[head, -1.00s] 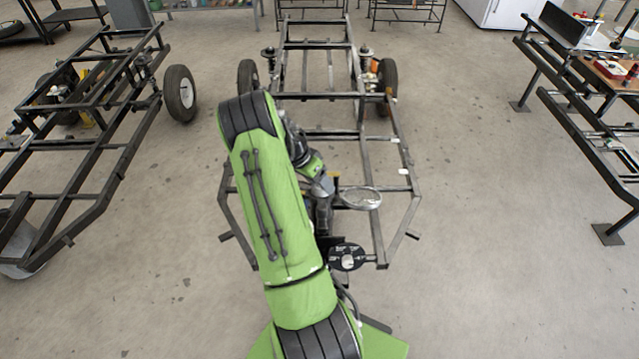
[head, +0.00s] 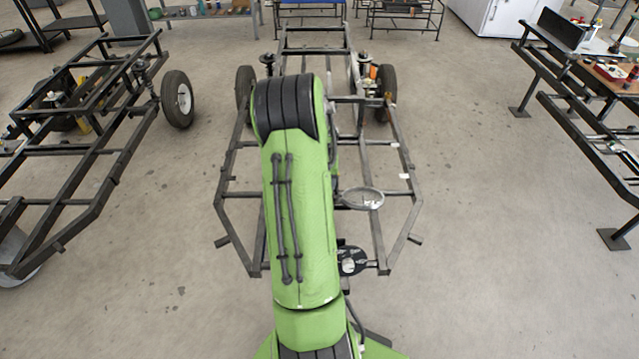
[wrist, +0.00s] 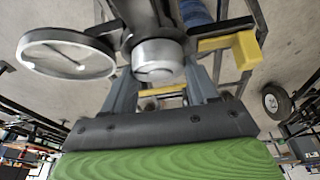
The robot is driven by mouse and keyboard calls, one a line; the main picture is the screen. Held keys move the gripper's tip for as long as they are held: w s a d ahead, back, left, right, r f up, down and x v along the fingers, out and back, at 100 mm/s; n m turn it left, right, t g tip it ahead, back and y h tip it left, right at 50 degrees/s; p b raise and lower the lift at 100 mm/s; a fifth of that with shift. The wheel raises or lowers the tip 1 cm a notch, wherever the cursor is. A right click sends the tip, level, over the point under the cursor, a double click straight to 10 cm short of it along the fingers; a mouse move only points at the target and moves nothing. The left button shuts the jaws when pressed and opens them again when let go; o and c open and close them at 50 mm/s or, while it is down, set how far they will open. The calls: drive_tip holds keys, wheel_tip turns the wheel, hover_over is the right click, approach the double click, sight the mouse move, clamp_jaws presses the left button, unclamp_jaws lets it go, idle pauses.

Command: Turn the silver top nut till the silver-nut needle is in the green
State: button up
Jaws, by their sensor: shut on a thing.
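The silver top nut (wrist: 158,58) is a round metal piece with a dark line on its face, in the upper middle of the wrist view. My gripper (wrist: 158,76) is shut on it, one grey finger on each side. A round gauge (wrist: 66,54) with a pale face and a dark needle is left of the nut; I see no green band and cannot tell which nut it belongs to. A round disc (head: 361,198) and a dark plate with a dial (head: 352,261) show beside my arm in the head view. My arm hides the nut and gripper there.
A yellow block (wrist: 245,47) and a blue cylinder (wrist: 195,12) are close to the nut. My arm reaches over a dark wheeled frame (head: 398,160).

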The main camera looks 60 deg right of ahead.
drive_tip(key=shift+n+t, duration=0.3)
drive_tip(key=shift+n, duration=0.1)
drive_tip(key=o, duration=1.1)
drive_tip(key=shift+c, duration=0.2)
drive_tip(key=shift+r, duration=0.1)
drive_tip(key=p+v, duration=0.2)
drive_tip(key=v, duration=1.3)
drive_tip(key=shift+r, duration=0.35)
drive_tip(key=shift+d, duration=0.15)
